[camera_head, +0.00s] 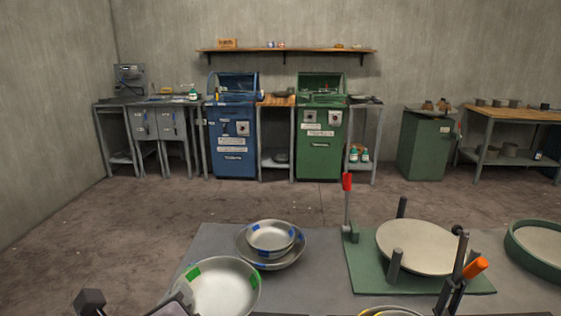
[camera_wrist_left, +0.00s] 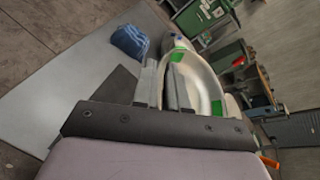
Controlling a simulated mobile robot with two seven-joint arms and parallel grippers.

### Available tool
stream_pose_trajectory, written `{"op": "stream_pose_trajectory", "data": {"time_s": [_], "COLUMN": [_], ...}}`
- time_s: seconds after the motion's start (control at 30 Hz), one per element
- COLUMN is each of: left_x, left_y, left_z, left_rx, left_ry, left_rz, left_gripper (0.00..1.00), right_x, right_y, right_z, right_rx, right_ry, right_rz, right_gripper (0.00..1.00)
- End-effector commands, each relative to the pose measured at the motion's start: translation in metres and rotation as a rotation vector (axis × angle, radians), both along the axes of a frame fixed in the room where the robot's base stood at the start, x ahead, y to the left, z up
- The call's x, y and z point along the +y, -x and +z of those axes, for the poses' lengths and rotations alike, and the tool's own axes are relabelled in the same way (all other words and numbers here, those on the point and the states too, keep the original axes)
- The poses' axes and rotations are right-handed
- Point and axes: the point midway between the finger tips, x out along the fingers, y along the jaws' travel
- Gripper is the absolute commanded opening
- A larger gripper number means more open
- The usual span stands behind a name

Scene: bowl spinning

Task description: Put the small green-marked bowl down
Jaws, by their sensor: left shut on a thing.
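The small green-marked bowl (camera_head: 222,288) is a shiny metal bowl with green patches on its rim, at the lower left of the head view. It also shows in the left wrist view (camera_wrist_left: 204,82), tilted in that picture. My left gripper (camera_wrist_left: 163,82) is shut on its near wall, one finger on each side. In the head view only a bit of this gripper shows at the bottom edge. The bowl's underside is hidden, so I cannot tell whether it touches the grey table (camera_head: 325,285).
Blue-marked bowls (camera_head: 270,237) are stacked just behind the green-marked bowl. A green base with a round pale disc (camera_head: 420,246) and upright posts stands to the right, with an orange-tipped handle (camera_head: 476,268). A green-rimmed round tray (camera_head: 540,250) is at far right.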

Motion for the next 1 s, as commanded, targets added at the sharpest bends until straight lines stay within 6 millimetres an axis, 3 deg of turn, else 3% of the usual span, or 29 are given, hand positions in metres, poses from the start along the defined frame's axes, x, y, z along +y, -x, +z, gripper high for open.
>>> {"op": "stream_pose_trajectory", "data": {"time_s": [0.2, 0.4, 0.8, 1.0], "left_x": [0.028, 0.042, 0.045, 0.045], "left_y": [0.006, 0.012, 0.026, 0.026], "left_z": [-0.039, -0.055, -0.105, -0.107], "left_rx": [0.006, -0.003, -0.005, -0.008], "left_ry": [-0.003, 0.000, 0.006, 0.002], "left_rz": [-0.050, -0.087, -0.094, -0.096], "left_gripper": [0.00, 0.00, 0.00, 0.00], "right_x": [0.000, 0.000, 0.000, 0.000], "right_y": [0.000, 0.000, -0.001, -0.001], "right_z": [0.004, 0.005, 0.006, 0.006], "right_rx": [-0.001, -0.002, -0.002, -0.003], "right_ry": [-0.001, 0.000, 0.001, 0.001], "right_rz": [0.001, 0.001, 0.003, 0.003], "right_gripper": [0.43, 0.43, 0.43, 0.43]}}
